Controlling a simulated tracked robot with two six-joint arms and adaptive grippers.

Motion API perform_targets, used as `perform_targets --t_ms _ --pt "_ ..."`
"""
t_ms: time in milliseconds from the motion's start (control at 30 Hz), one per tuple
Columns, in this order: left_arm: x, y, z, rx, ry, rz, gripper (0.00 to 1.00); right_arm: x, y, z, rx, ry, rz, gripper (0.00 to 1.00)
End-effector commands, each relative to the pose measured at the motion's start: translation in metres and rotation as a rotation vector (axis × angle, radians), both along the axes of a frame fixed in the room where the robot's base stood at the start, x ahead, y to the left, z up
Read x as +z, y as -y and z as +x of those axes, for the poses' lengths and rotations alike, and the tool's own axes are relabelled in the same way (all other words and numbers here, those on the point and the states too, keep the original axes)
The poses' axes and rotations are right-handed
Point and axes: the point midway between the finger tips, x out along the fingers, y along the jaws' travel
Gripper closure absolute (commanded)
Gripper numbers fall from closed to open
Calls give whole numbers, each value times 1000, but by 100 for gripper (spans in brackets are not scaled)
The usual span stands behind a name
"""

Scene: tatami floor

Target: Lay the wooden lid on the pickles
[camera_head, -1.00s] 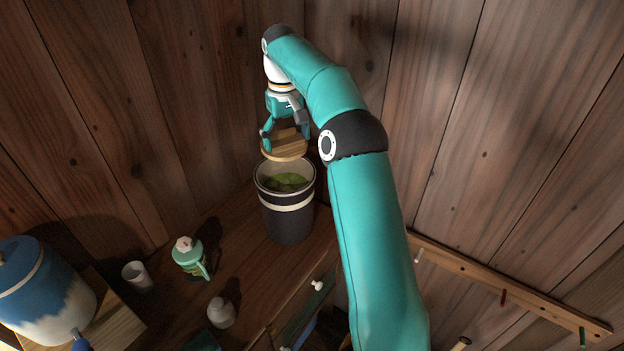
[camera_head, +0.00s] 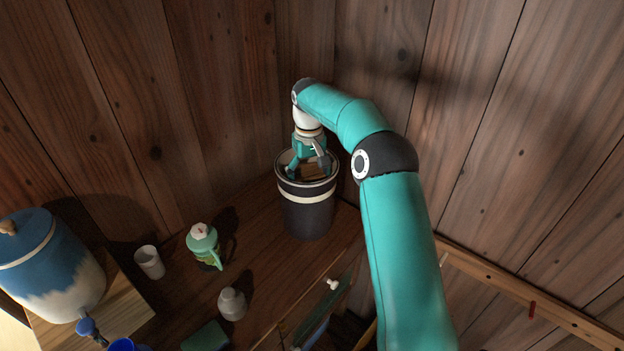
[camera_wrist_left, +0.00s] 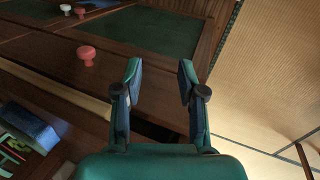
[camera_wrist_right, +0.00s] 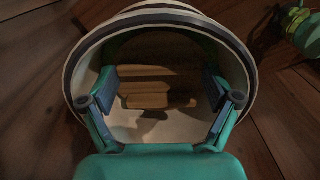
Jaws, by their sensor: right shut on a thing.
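The pickle crock (camera_head: 307,212), dark with a cream band and pale rim, stands upright on the wooden cabinet top. My right gripper (camera_head: 309,168) reaches down inside its mouth and is shut on the wooden lid (camera_head: 313,172), which sits inside the rim. The right wrist view shows the lid (camera_wrist_right: 150,88) with its raised handle between the fingers, ringed by the crock wall. My left gripper (camera_wrist_left: 158,85) is open and empty, in front of the cabinet.
A green lidded jug (camera_head: 203,245), a white cup (camera_head: 150,262) and a small grey bottle (camera_head: 232,304) stand left of the crock. A blue-and-white dispenser (camera_head: 50,268) is at the far left. Wooden walls rise close behind the crock.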

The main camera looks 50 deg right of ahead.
Motion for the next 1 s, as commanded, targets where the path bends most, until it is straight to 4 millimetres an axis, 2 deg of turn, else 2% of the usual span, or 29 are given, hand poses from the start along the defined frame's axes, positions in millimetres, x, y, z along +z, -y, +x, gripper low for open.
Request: perform_targets --t_ms 333,367,400,767,867,1000 --pt "-1 0 0 0 1 0 60 -3 -1 1 2 0 0 46" --pt "0 0 0 0 1 0 60 -2 -1 1 2 0 0 6" --pt "0 0 0 0 1 0 60 -2 -1 1 2 0 0 0" --pt "1 0 0 0 1 0 60 0 -1 2 3 1 0 0" --pt "1 0 0 0 1 0 60 5 -1 2 3 3 -1 0" --pt "1 0 0 0 1 0 60 23 -1 3 3 6 -2 0"
